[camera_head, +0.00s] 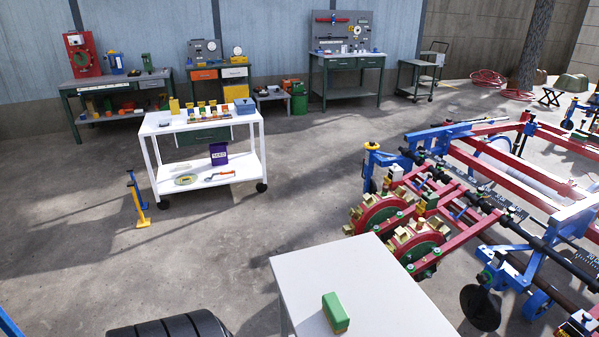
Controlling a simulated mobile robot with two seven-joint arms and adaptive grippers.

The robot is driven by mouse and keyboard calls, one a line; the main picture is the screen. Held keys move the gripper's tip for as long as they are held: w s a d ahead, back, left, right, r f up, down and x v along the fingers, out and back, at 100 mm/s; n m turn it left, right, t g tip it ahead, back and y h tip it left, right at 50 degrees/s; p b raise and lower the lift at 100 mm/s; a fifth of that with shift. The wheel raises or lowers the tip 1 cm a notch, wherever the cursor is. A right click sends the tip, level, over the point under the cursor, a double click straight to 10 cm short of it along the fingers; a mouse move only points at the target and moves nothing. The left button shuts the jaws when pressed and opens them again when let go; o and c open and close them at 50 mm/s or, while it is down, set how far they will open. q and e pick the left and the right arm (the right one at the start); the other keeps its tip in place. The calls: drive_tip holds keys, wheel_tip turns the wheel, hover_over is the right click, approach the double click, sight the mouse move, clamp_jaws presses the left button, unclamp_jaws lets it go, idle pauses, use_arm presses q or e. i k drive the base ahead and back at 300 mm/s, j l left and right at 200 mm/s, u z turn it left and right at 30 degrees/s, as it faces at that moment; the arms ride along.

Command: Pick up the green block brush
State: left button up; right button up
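The green block brush (335,312) stands on a white table (392,290) at the bottom middle of the head view. Its body is green on top, with a paler tan band along the lower edge. It sits near the table's left side, with bare tabletop to its right and behind it. Neither of my grippers shows in this view, and nothing touches the brush.
A red and blue planter machine (470,200) stands close to the right of the table. Black tyres (170,327) lie at the bottom left. A white cart (205,150) with tools stands farther back. Open concrete floor lies between.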

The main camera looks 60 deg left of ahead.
sight(338, 317)
drive_tip(key=u, duration=1.5)
drive_tip(key=z, duration=1.95)
drive_tip(key=u, duration=1.95)
drive_tip(key=j+z, duration=0.15)
drive_tip(key=j, duration=0.15)
drive_tip(key=i+j+z, duration=0.1)
drive_tip(key=j, duration=0.2)
